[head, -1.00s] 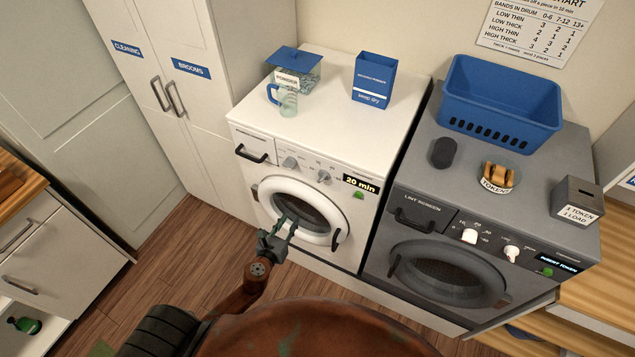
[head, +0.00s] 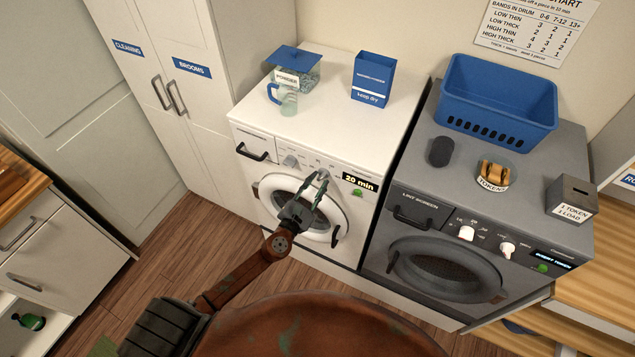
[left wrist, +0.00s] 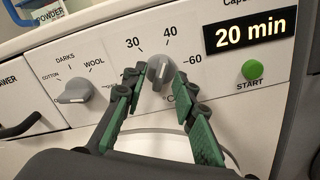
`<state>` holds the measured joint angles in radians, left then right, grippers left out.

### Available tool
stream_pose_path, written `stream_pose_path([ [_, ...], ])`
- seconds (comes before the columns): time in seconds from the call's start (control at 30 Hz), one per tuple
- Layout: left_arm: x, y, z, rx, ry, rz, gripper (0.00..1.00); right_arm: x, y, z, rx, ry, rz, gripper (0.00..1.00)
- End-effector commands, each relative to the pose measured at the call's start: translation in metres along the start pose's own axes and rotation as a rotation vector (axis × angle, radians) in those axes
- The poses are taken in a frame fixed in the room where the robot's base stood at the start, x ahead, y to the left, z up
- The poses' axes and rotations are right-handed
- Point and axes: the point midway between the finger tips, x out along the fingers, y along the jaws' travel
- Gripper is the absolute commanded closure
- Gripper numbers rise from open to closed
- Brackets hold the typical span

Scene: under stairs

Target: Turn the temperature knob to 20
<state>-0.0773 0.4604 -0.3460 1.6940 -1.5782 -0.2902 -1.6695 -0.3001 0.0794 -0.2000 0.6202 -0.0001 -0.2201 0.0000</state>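The white washing machine's grey temperature knob (left wrist: 159,70) is in the left wrist view, with the marks 30, 40, 60 and °C around it. My right gripper is not in view.
A second grey knob (left wrist: 73,91), marked cotton, darks and wool, is left of the temperature knob. A green start button (left wrist: 252,70) and a 20 min display (left wrist: 250,30) are to the right. A grey dryer (head: 445,215) stands beside the washer. The round door (head: 285,225) is below.

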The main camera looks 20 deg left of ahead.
Motion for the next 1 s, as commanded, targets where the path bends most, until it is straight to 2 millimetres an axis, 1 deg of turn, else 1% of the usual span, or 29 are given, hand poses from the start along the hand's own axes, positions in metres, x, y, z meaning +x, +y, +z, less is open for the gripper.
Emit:
stream_pose_path([
  [0.27,0.0019,-0.0002,-0.0004,-0.001,0.001,0.000,0.74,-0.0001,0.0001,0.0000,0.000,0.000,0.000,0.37],
  [0.6,0.0018,-0.0002,-0.0004,-0.001,0.001,-0.001,0.97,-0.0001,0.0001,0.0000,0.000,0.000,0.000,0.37],
  [0.67,0.0018,-0.0002,-0.0004,-0.001,0.001,-0.001,1.00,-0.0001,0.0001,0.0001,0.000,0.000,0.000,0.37],
  [1.0,0.0016,-0.0002,-0.0006,-0.004,0.001,-0.001,1.00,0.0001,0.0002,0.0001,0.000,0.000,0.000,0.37],
])
